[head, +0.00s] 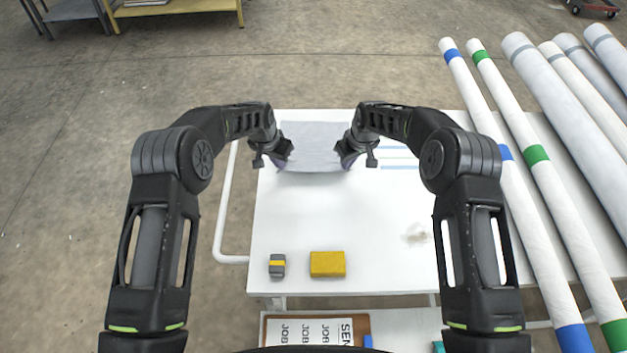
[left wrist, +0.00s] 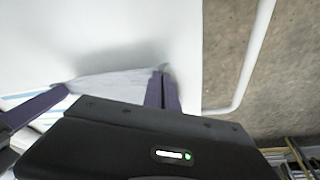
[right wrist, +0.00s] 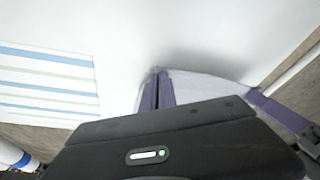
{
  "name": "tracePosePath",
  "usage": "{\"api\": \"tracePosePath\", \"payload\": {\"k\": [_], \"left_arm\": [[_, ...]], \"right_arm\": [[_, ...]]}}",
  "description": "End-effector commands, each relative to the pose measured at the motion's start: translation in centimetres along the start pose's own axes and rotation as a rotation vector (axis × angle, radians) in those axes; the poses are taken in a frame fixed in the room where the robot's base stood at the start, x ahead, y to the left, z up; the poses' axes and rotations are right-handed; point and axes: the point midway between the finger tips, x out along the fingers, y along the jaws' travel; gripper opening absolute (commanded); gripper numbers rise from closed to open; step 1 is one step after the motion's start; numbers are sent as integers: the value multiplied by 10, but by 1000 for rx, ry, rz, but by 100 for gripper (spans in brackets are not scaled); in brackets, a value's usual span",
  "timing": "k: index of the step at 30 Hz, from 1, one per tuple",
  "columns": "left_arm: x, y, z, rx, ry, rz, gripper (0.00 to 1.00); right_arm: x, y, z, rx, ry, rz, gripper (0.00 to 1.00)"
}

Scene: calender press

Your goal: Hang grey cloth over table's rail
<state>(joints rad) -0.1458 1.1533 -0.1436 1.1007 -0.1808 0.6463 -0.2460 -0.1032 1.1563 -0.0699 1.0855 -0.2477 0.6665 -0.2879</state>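The grey cloth (head: 314,148) hangs between my two grippers over the far part of the white table (head: 350,220). My left gripper (head: 283,160) is shut on the cloth's left near corner; its purple fingers are together on the edge in the left wrist view (left wrist: 162,85). My right gripper (head: 346,160) is shut on the right near corner; the right wrist view shows the cloth edge (right wrist: 205,88) running from its fingers (right wrist: 155,85). The near edge appears lifted; whether the far part touches the table I cannot tell. The table's white tube rail (head: 226,200) runs along the left side, bare.
A striped cloth (head: 400,157) lies right of the grey cloth. A yellow block (head: 327,264) and a grey-yellow block (head: 277,265) sit near the table's front edge. Long white rolls (head: 530,180) lie along the right. A clipboard (head: 315,331) is on a lower shelf.

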Motion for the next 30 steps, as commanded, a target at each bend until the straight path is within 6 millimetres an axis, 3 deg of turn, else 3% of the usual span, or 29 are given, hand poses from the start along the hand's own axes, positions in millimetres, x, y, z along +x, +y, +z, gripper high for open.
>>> {"api": "tracePosePath", "payload": {"k": [8,16,30], "left_arm": [[-2,-3,1,2,-2,-6,0],[-28,4,6,49,-6,-13,0],[-140,32,34,264,-27,-52,0]], "right_arm": [[-2,3,2,-2,-3,6,0],[-28,-3,6,-43,-7,16,0],[-139,-36,32,-237,-32,60,0]]}}
